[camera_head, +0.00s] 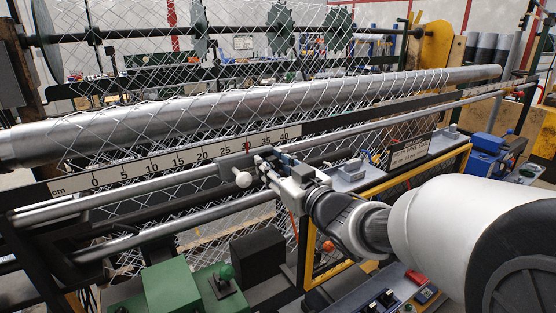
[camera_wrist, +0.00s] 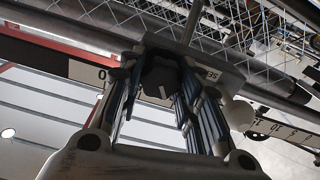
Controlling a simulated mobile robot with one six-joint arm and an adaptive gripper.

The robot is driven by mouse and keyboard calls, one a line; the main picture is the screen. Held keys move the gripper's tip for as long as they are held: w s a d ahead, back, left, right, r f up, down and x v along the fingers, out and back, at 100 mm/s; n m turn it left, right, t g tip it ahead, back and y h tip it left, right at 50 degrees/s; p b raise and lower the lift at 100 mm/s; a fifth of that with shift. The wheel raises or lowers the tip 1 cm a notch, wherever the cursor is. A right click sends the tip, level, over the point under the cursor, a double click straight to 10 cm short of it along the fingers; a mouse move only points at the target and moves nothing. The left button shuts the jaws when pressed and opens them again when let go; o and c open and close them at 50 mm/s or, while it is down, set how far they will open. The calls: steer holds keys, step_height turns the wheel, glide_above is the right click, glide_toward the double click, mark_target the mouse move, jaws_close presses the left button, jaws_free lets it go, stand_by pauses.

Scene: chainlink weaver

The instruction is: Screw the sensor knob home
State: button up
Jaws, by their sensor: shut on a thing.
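The sensor block (camera_head: 234,162) is a grey housing on the rail in front of the scale, near the 30 mark in the head view. A white ball (camera_head: 243,179) sticks out at its lower front and also shows in the wrist view (camera_wrist: 238,113). My gripper (camera_head: 267,158) reaches the block's right side. In the wrist view, a dark round knob (camera_wrist: 160,78) with a pale mark sits between my blue-padded fingers, which are shut on it. The knob is hidden in the head view. Its seating against the block cannot be told.
A long steel roller (camera_head: 230,105) with chain-link mesh runs behind the scale bar (camera_head: 140,167). Steel rails (camera_head: 130,200) run below it. A yellow-framed mesh guard (camera_head: 345,270) stands below my arm, and a green machine housing (camera_head: 172,287) stands at lower left.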

steer(key=shift+m, duration=0.3)
steer(key=o, duration=1)
steer(key=shift+o, duration=0.2)
steer(key=v, duration=1.2)
steer(key=shift+d, duration=0.1)
